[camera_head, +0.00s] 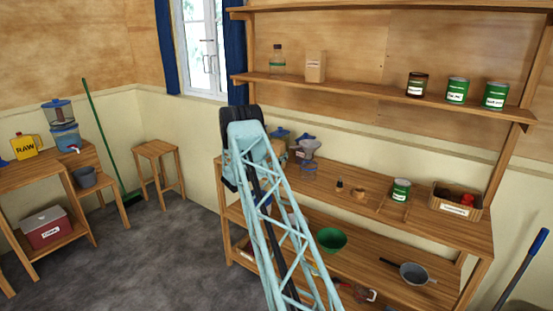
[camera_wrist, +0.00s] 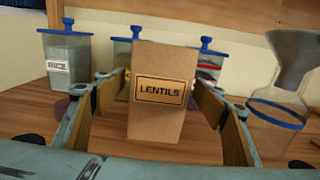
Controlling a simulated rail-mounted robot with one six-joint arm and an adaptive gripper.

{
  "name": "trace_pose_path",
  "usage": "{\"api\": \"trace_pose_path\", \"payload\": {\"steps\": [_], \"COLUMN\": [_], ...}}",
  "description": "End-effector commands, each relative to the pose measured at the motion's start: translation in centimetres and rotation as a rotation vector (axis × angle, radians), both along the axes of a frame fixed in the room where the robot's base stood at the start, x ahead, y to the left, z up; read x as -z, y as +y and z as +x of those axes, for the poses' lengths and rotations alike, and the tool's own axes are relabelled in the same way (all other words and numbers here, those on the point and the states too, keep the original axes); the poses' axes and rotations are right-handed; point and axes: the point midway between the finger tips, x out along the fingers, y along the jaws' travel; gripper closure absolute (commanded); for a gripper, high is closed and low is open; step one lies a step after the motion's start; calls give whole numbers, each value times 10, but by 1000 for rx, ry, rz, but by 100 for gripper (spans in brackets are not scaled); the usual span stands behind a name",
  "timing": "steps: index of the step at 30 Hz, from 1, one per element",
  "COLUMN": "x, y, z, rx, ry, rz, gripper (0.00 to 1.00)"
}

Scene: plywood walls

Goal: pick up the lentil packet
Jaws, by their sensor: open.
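The lentil packet (camera_wrist: 160,112) is a brown paper block with a LENTILS label, upright on the wooden counter in the wrist view. My gripper (camera_wrist: 160,105) is open, with one finger on each side of the packet. The left finger looks close to the packet's left side and a gap shows on the right; I cannot tell whether either touches. In the head view my arm (camera_head: 262,175) reaches to the counter's left end and hides most of the gripper and the packet.
A rice container (camera_wrist: 68,65) with a blue lid stands behind left. More blue-lidded containers stand behind the packet. A clear jar with a grey funnel (camera_wrist: 290,85) is close on the right. The shelf above holds a bottle (camera_head: 277,60), a tan packet (camera_head: 315,67) and several cans.

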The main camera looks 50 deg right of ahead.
Motion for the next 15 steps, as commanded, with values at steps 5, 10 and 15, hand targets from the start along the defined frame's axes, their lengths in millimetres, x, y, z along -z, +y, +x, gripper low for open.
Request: {"api": "trace_pose_path", "payload": {"steps": [5,10,15], "x": [1,0,0], "y": [-13,-16,-15], "z": [0,0,1], "rx": [1,0,0], "ry": [0,0,0], "rz": [-1,0,0], "gripper": [36,36,36]}}
